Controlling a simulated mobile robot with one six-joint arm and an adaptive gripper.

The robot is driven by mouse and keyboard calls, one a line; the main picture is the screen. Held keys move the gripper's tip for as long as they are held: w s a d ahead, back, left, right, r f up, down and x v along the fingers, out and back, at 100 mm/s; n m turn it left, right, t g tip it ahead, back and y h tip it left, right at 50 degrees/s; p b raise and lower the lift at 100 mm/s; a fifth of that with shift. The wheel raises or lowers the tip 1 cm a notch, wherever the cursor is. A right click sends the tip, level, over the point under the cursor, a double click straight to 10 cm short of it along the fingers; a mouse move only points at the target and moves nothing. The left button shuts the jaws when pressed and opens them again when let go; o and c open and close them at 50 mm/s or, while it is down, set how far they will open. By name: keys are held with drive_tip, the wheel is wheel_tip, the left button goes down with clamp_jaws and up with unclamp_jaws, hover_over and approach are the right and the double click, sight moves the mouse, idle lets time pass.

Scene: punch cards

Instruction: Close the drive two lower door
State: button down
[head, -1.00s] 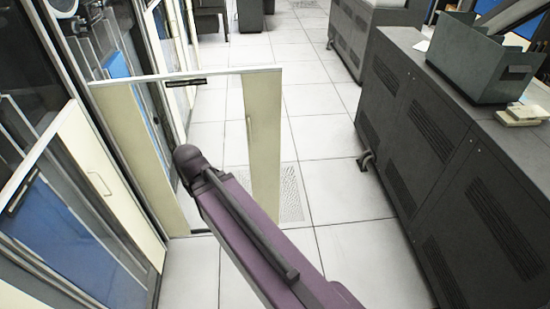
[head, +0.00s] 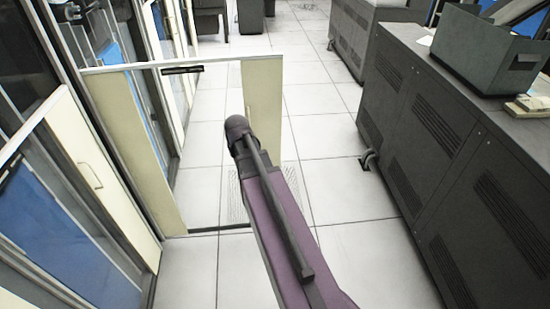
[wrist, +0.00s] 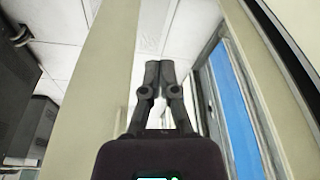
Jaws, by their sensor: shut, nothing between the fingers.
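A low door stands swung open from the cabinet row at the left, jutting across the aisle. My arm's purple link reaches up in front of the right panel; my gripper is not clear there. In the wrist view my gripper (wrist: 160,67) is shut and empty, between a cream panel at left and a cream upright at right.
A dark grey machine (head: 440,150) with vents stands at right, a grey bin (head: 485,55) on top. White floor tiles (head: 335,190) are clear between door and machine.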

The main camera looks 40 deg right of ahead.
drive_tip(key=d+f+m+b, duration=0.1)
drive_tip(key=d+f+b, duration=0.1)
drive_tip(key=d, duration=0.7)
drive_tip(key=w+d+f+m+t+h+b, duration=0.1)
drive_tip(key=d+f+b, duration=0.1)
drive_tip(key=d, duration=0.7)
drive_tip(key=shift+w+d+f+m+h+b, duration=0.25)
drive_tip(key=shift+d+f+m+h+b, duration=0.05)
drive_tip(key=shift+d+b, duration=0.1)
drive_tip(key=shift+f, duration=0.1)
drive_tip(key=b, duration=0.9)
hover_over(275, 157)
drive_tip(key=s+a, duration=0.1)
drive_tip(key=s, duration=0.1)
drive_tip(key=shift+w+a+f, duration=0.1)
drive_tip(key=shift+w+f, duration=0.05)
drive_tip(key=shift+f, duration=4.4)
